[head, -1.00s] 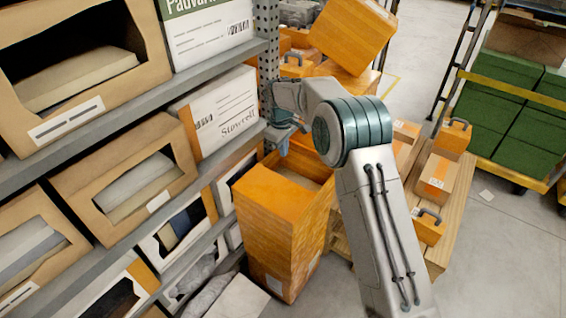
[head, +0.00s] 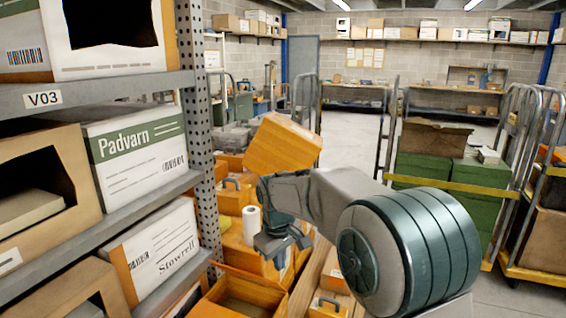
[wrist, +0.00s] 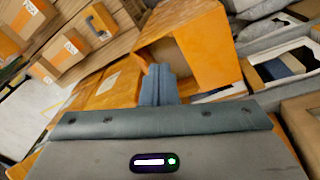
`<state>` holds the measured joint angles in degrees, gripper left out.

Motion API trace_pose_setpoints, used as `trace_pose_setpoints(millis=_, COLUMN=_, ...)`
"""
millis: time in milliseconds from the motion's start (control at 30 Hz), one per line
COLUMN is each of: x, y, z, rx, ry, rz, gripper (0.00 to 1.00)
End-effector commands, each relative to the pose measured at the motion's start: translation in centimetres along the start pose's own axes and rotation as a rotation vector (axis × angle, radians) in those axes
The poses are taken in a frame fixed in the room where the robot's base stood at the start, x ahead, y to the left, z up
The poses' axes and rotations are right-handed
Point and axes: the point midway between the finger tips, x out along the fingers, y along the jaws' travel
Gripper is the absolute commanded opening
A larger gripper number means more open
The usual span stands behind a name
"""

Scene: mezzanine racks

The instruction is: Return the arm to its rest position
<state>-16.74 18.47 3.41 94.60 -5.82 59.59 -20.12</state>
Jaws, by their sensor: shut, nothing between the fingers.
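My gripper (head: 283,245) is at the end of my bent arm in the middle of the head view, just right of the shelf rack's perforated post. Its fingers point down over an open orange box (head: 240,295). In the wrist view my gripper (wrist: 158,75) shows its fingers together with nothing between them. The open orange box (wrist: 205,40) lies beyond the fingertips there. My gripper looks apart from it.
The rack (head: 205,130) with boxes stands close on the left. A tilted orange box (head: 283,143) and a white roll (head: 251,224) are behind my gripper. Carts with green crates (head: 470,175) stand at the right. Open floor (head: 350,145) lies beyond.

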Motion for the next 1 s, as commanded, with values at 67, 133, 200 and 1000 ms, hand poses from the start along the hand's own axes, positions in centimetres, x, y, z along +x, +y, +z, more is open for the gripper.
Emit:
trace_pose_setpoints(millis=67, x=-1.6, y=0.5, z=3.3, rx=0.075, ry=0.011, rz=0.008, gripper=0.00)
trace_pose_setpoints(millis=133, x=-2.6, y=0.7, z=6.0, rx=0.142, ry=0.018, rz=0.011, gripper=0.00)
trace_pose_setpoints(millis=200, x=-3.5, y=0.6, z=8.8, rx=0.210, ry=0.028, rz=0.015, gripper=0.00)
trace_pose_setpoints(millis=1000, x=-3.2, y=-5.8, z=29.9, rx=0.762, ry=0.107, rz=0.021, gripper=0.00)
